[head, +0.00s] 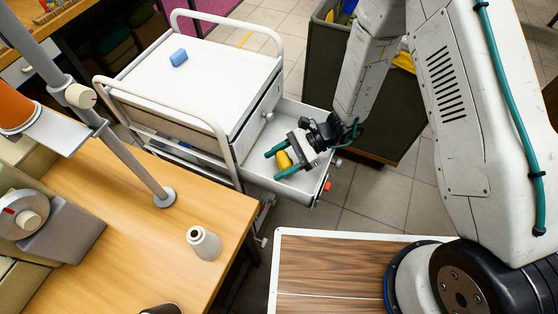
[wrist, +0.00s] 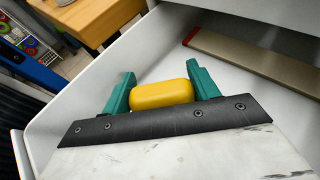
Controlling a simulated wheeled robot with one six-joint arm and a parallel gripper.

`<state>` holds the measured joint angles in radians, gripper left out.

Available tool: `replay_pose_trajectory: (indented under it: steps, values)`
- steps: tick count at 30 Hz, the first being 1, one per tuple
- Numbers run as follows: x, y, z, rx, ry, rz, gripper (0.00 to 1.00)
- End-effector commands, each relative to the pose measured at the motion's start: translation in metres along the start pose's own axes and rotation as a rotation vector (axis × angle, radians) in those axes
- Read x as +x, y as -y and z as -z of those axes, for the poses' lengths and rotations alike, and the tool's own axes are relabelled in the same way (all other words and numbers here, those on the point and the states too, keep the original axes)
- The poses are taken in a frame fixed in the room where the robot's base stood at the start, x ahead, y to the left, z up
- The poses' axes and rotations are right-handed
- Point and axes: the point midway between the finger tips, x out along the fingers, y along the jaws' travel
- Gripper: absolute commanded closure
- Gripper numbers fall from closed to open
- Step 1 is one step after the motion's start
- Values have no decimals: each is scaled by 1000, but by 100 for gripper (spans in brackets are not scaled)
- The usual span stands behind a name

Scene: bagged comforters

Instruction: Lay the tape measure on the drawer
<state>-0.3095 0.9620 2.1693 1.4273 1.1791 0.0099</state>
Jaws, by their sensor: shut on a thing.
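The tape measure is a yellow rounded block (head: 284,160), held between the green fingers of my gripper (head: 283,160). In the wrist view the yellow tape measure (wrist: 162,94) sits between both fingertips of my gripper (wrist: 162,92), one finger on each side. The gripper is over the inside of an open white drawer (head: 300,185), which extends from the right side of a white cart (head: 195,75). The drawer's floor and walls also show in the wrist view (wrist: 80,100). I cannot tell whether the tape measure touches the drawer floor.
A long brownish bar (wrist: 255,60) lies in the drawer at the far side. A blue block (head: 179,57) is on the cart top. A wooden table (head: 150,235) with a white spool (head: 204,243) stands at left. A dark bin (head: 340,90) is behind the drawer.

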Motion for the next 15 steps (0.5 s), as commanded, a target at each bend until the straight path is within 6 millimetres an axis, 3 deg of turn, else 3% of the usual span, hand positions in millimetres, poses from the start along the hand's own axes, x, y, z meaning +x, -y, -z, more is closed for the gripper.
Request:
replay_pose_trajectory:
  steps: [8,9,11,15]
  values:
    - [3,-2,6,5,0,-2,64]
    - [3,-2,6,5,0,-2,35]
    - [3,-2,6,5,0,-2,18]
    - [3,-2,6,5,0,-2,15]
